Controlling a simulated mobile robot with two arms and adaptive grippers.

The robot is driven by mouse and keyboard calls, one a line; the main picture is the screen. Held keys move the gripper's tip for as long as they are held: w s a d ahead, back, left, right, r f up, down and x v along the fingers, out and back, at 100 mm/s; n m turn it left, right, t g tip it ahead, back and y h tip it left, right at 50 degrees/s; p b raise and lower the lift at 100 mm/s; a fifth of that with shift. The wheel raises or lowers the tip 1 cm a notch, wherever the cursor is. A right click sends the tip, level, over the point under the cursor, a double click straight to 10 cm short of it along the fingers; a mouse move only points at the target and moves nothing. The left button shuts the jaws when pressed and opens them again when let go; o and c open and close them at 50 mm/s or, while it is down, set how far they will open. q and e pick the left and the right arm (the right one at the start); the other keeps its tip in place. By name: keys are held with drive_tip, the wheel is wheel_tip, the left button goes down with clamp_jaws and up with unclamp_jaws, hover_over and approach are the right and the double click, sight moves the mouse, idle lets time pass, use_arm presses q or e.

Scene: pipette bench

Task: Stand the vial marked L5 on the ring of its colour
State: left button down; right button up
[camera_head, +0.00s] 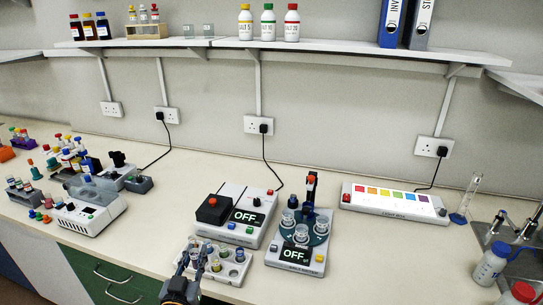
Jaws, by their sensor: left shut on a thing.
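My left gripper (193,262) comes in at the bottom edge, at the left end of a pale rack (238,281) with several small round vials or wells. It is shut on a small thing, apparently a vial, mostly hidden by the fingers. No L5 mark is readable at this size, and I cannot tell the held thing's colour. A white panel (373,206) with a row of coloured patches lies on the bench at right; I cannot tell whether these are rings. My right gripper is not in view.
A device with an OFF display (237,215) stands behind the rack. Another OFF device (300,254) with clear jars on a round blue plate stands right of it. Bench between panel and front edge is clear.

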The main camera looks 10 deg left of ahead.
use_arm(q)
drive_tip(key=s+d+f+h+b, duration=0.1)
drive_tip(key=s+d+b, duration=0.2)
drive_tip(key=s, duration=0.4)
drive_tip(key=s+d+f+m+h+b, duration=0.1)
drive_tip(key=s+d+b, duration=0.2)
drive_tip(key=s+d, duration=0.3)
drive_tip(key=shift+s+f+b, duration=0.2)
drive_tip(key=shift+s+b, duration=0.1)
drive_tip(key=shift+s, duration=0.85)
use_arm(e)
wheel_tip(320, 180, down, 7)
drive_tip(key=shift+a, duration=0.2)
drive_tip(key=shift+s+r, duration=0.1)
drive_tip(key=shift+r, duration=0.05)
